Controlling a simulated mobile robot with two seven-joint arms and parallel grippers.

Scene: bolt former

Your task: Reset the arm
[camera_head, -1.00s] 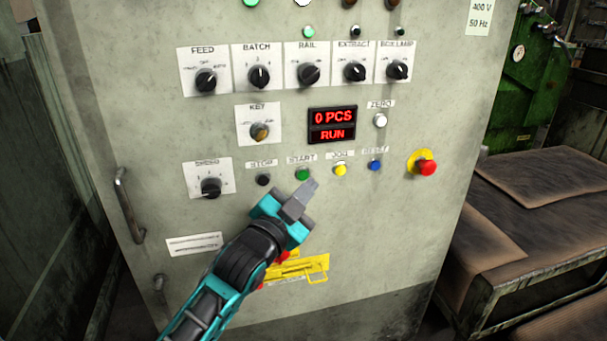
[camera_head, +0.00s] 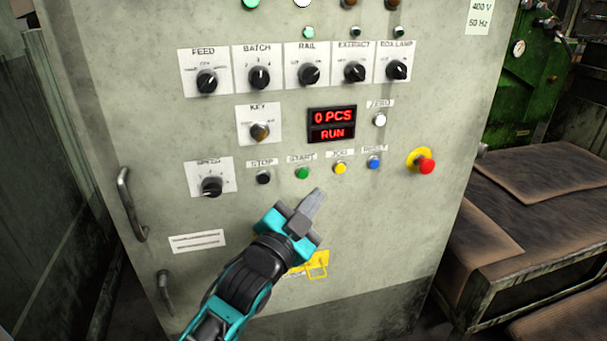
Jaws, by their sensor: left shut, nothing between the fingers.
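My left gripper (camera_head: 314,200) is in front of the lower half of the grey control cabinet (camera_head: 375,225). Its fingers are shut and empty, pointing up and to the right. In the picture its tip is below the green START button (camera_head: 302,173) and the yellow JOG button (camera_head: 340,168); it covers neither. My left arm comes up from the bottom edge and hides part of a yellow label (camera_head: 317,264). The display (camera_head: 332,124) reads "0 PCS" and "RUN" in red. My right gripper does not show.
A red emergency stop (camera_head: 426,166) on a yellow base sits to the right of the blue RESET button (camera_head: 374,163). Rotary knobs fill the upper panel. A door handle (camera_head: 130,205) sticks out at left. A bench with brown sheets (camera_head: 545,180) stands at right.

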